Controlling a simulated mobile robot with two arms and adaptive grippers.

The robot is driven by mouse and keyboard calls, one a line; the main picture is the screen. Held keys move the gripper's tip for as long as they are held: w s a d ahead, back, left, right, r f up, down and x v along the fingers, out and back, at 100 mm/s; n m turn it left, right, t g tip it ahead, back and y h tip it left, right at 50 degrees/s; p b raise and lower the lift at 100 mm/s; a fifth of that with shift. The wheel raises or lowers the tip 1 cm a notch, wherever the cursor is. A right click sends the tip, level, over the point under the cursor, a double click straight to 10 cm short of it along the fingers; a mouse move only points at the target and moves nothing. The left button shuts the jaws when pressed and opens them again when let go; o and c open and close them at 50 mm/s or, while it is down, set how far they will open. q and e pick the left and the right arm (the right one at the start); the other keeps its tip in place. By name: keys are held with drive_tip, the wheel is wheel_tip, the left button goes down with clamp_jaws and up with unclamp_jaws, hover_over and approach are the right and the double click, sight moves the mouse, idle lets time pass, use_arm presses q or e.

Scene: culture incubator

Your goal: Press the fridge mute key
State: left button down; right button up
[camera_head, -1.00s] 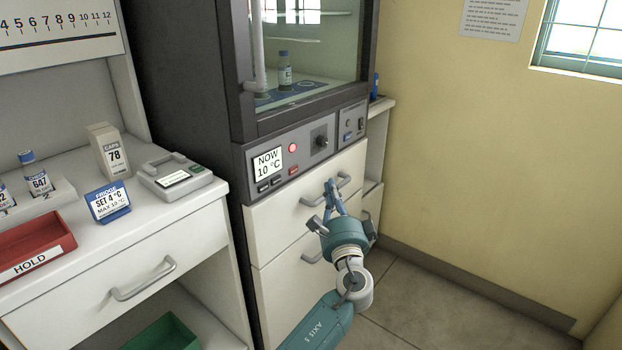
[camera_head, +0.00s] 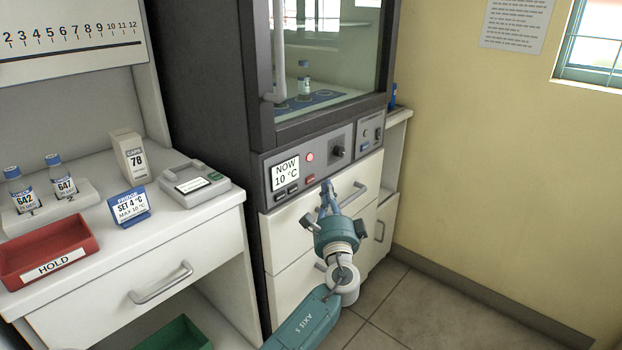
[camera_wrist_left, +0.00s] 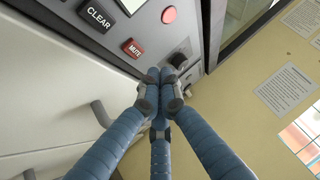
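The fridge (camera_head: 210,90) has a control panel (camera_head: 322,160) with a "NOW 10 °C" display, a round red light (camera_head: 309,157) and a dark knob. The small red MUTE key (camera_head: 310,178) sits below the light. In the left wrist view the MUTE key (camera_wrist_left: 132,48) is unobstructed, up and left of the fingertips. My left gripper (camera_head: 327,184) is in front of the panel's lower edge, just right of and slightly below the key. Its fingertips are together and empty in the wrist view (camera_wrist_left: 163,78), apart from the key. My right gripper is not in view.
A CLEAR key (camera_wrist_left: 97,16) lies left of the MUTE key. Drawer handles (camera_head: 352,194) protrude below the panel near my gripper. The counter (camera_head: 90,275) at left holds bottles, a red HOLD tray (camera_head: 88,236), a "SET 4 °C" card (camera_head: 129,207) and a grey device (camera_head: 190,188).

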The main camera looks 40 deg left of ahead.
sight(310, 179)
use_arm(q)
drive_tip(key=shift+w+a, duration=0.1)
drive_tip(key=shift+a, duration=1.1)
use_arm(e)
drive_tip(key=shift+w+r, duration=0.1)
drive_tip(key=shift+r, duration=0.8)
use_arm(q)
drive_tip(key=shift+a+b, duration=0.15)
drive_tip(key=shift+b, duration=0.15)
drive_tip(key=shift+a, duration=0.25)
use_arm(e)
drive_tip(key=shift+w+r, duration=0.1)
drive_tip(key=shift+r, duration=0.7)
use_arm(q)
drive_tip(key=shift+a, duration=0.1)
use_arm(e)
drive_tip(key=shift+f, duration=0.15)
use_arm(q)
drive_tip(key=shift+a, duration=0.1)
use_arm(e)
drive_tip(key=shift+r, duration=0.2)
